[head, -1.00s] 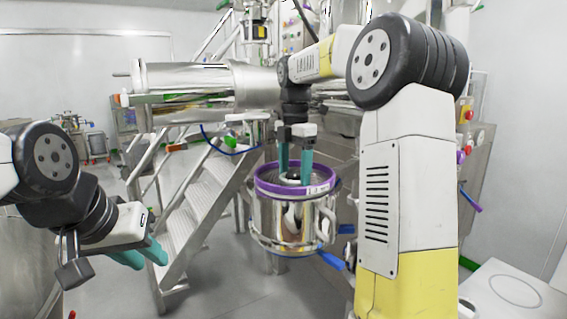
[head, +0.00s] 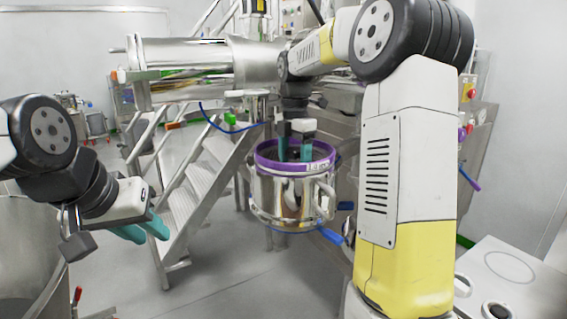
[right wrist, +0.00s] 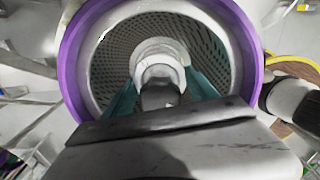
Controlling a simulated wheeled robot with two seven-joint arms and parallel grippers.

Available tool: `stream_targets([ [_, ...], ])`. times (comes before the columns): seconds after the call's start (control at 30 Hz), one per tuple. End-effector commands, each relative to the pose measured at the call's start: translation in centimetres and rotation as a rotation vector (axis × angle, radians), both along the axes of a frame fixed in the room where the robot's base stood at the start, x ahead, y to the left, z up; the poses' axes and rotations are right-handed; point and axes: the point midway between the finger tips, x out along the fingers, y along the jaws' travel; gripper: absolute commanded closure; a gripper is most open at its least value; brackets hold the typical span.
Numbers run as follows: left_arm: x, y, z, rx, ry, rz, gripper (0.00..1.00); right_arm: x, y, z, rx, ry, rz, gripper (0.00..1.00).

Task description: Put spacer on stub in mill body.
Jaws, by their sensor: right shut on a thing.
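The mill body (head: 282,200) is a shiny steel pot with a purple rim (head: 262,160), right of centre in the head view. In the right wrist view, its purple rim (right wrist: 75,62) surrounds a perforated screen (right wrist: 115,55). My right gripper (head: 293,157) points down into its mouth. Its teal fingers are shut on the spacer (right wrist: 158,48), a pale ring-like piece near the middle of the opening. The stub is not clearly seen; I cannot tell whether the spacer touches it. My left gripper (head: 142,230) is empty, its teal fingers apart, left of the mill body.
Metal steps (head: 195,190) stand behind and left of the mill body. A large steel cylinder (head: 190,65) lies horizontally above them. A blue-handled lever (head: 332,236) sticks out at the mill body's lower right. A white worktop (head: 505,275) is at lower right.

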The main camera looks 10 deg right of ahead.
Motion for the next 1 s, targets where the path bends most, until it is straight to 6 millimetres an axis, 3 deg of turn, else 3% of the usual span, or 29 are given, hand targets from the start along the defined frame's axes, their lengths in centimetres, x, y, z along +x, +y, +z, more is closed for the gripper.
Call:
stream_targets([
  [0.27,0.0,0.0,0.0,0.0,0.0,0.0,0.71,0.0,-0.1,0.0,0.0,0.0,0.0,0.78],
  [0.3,0.0,0.0,0.0,0.0,0.0,0.0,0.71,0.0,-0.1,0.0,0.0,0.0,0.0,0.26],
  [0.4,0.0,0.0,0.0,0.0,0.0,0.0,0.71,0.0,-0.1,0.0,0.0,0.0,0.0,0.08],
  [0.77,0.0,0.0,0.0,0.0,0.0,0.0,0.71,0.0,-0.1,0.4,0.0,0.0,0.0,0.08],
  [1.0,0.0,0.0,0.0,0.0,0.0,0.0,0.71,0.1,0.0,4.2,0.0,-0.003,0.0,0.08],
])
